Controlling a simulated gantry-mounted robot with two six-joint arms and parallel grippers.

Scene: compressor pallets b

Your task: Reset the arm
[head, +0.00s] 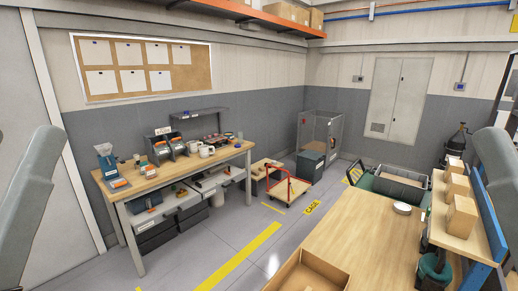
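Parts of both my arms show as grey links, the left arm (30,205) at the left edge and the right arm (496,170) at the right edge. Both links stand raised and slanted at the sides of the head view. Neither gripper is in the frame, so I cannot see whether they hold anything. No object touches the visible arm links, though the right one overlaps the blue-framed shelf in the picture.
A wooden table (375,235) with an open cardboard box (308,272) and a white roll (402,208) is in front. Small boxes (460,215) sit on a shelf at right. A workbench (175,172) and a red-handled cart (278,195) stand farther back. The floor between is clear.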

